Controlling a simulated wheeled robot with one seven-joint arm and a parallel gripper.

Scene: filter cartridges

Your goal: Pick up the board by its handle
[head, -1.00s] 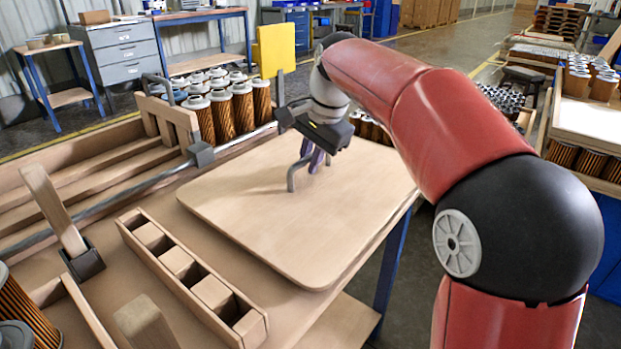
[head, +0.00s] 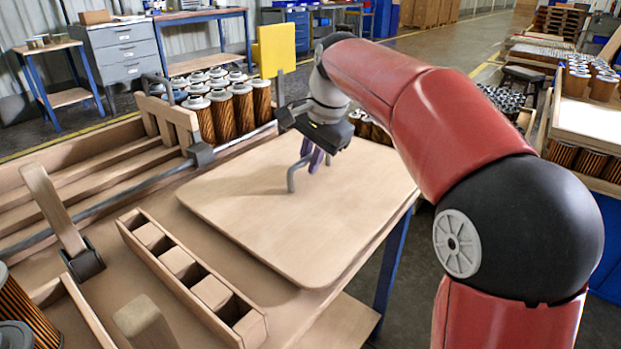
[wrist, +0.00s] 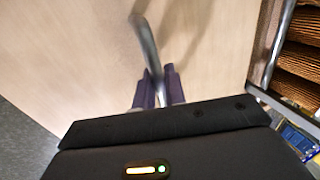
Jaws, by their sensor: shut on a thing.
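The board (head: 330,235) is a flat, pale wooden panel with rounded corners, lying on or just above the workbench. A grey bent-bar handle (head: 291,178) stands up from its middle. My gripper (head: 312,160) is over the board with its purple fingers shut on the handle. In the wrist view the handle (wrist: 147,45) runs down between the purple fingers (wrist: 158,90), and the board (wrist: 70,50) fills most of the picture. The arm hides part of the board's far edge. I cannot tell whether the board touches the bench.
A wooden tray with blocks (head: 135,222) stands left of the board. A metal rod with clamps (head: 200,155) runs along its left side. Striped filter cartridges (head: 222,118) stand behind it. The bench's right edge is close to the board, with open floor beyond.

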